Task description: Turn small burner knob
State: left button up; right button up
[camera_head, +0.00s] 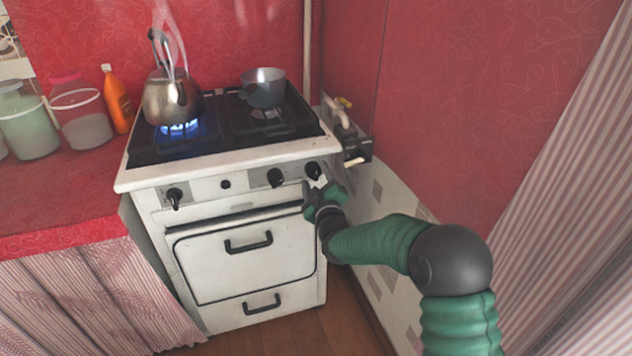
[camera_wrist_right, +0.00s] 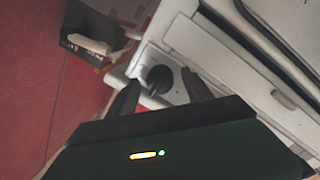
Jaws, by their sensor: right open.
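A white stove (camera_head: 255,250) has a row of black knobs on its front panel: a left knob (camera_head: 174,197), a middle knob (camera_head: 275,177) and a right knob (camera_head: 313,170). A smaller black button (camera_head: 225,183) sits between the left and middle knobs. No label shows which is the small burner knob. My green right gripper (camera_head: 320,188) is at the right knob, just below and in front of it. In the right wrist view the right knob (camera_wrist_right: 158,78) appears between the two open fingers; contact cannot be told. My left gripper is not in view.
A steaming kettle (camera_head: 172,98) stands over a lit blue flame (camera_head: 180,128) at the stove's left. A grey pot (camera_head: 263,88) stands at the back right. A pipe valve (camera_head: 355,160) is right of the stove. An orange bottle (camera_head: 117,98) and jars are on the left counter.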

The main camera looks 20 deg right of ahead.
jog(key=shift+r, duration=0.1)
grip_shut()
jog(key=shift+a, duration=0.1)
